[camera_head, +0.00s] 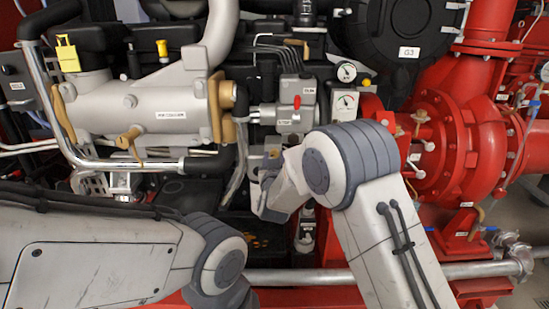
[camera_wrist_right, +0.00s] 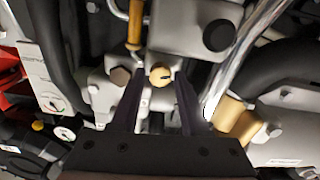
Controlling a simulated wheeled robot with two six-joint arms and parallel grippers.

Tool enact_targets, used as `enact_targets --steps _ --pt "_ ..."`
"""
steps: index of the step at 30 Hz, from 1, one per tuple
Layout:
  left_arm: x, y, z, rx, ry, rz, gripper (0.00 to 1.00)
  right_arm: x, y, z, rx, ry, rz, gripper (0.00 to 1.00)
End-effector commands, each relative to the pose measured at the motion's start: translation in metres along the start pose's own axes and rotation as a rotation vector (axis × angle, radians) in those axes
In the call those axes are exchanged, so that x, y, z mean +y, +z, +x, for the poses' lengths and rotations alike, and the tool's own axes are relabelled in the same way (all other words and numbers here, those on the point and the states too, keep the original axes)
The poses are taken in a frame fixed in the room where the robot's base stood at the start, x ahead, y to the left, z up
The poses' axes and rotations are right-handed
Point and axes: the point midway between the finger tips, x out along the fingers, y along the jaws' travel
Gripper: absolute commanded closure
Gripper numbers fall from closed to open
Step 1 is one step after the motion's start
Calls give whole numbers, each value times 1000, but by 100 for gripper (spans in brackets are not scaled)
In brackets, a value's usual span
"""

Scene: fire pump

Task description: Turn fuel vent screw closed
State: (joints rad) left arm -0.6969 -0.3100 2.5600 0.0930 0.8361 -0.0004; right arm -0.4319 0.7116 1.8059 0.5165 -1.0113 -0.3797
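A round brass-coloured screw head with a dark slot (camera_wrist_right: 160,76), which looks like the fuel vent screw, sits on a grey metal block in the right wrist view. My right gripper (camera_wrist_right: 160,90) points at it with two dark fingers, one on each side of the screw head. The fingers are apart, and I see small gaps between them and the screw. In the head view my right gripper (camera_head: 268,176) is by the engine's grey block, mostly hidden by my wrist. My left arm comes in at the lower left, and its gripper is not seen.
A grey cooler cylinder (camera_head: 150,107) with brass-coloured ends is at the left. Gauges (camera_head: 345,101) and a small red handle (camera_head: 296,101) are above my right wrist. A red pump housing (camera_head: 455,140) stands at the right. Pipes and a hose crowd the screw.

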Motion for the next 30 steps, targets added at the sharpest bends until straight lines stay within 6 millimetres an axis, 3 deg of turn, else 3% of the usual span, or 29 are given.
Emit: enact_targets --steps 1,3,17,30 --pt "0 0 0 0 0 0 50 0 0 0 0 0 0 78" --pt "0 0 0 0 0 0 50 0 0 0 0 0 0 100" --pt "-1 1 10 0 0 0 50 0 2 0 0 1 84 100" --pt "-4 3 48 0 0 0 50 0 4 0 3 1 453 100"
